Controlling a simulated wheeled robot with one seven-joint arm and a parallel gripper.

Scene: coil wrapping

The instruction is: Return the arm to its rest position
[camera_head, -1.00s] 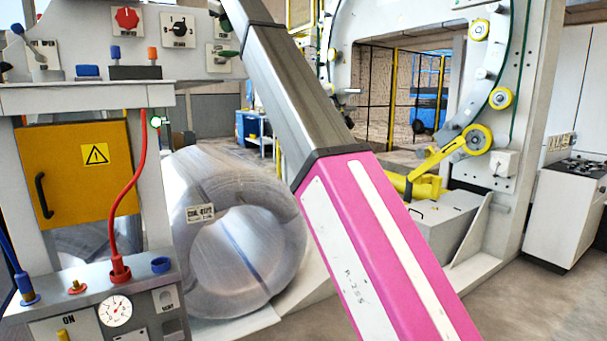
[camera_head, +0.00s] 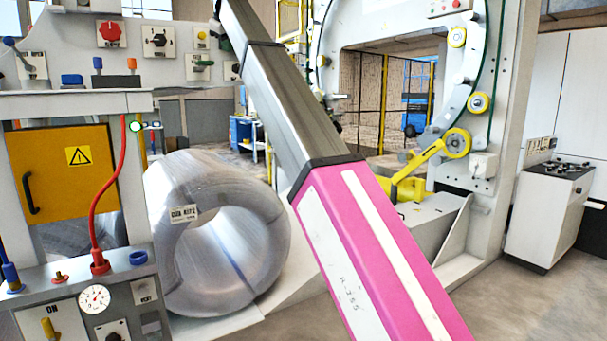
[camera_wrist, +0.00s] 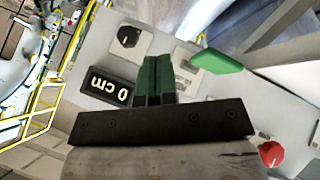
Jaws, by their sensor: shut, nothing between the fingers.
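My gripper (camera_wrist: 155,80) shows in the wrist view with its two green fingers pressed together and nothing between them. Its fingertips point at a pale control panel and overlap it in the picture; I cannot tell whether they touch it. A green lever handle (camera_wrist: 215,60) lies to the right of the fingers, apart from them in the picture. In the head view my grey and pink arm runs from the bottom right up to the top, beside the panel's right end. The fingers are hard to make out there.
A control panel (camera_head: 60,67) with a red knob (camera_head: 111,34) stands at left above a yellow cabinet door (camera_head: 70,172). A wrapped coil (camera_head: 175,240) lies behind my arm. A ring-shaped wrapping machine (camera_head: 497,110) stands at right. Floor (camera_head: 570,310) is clear at bottom right.

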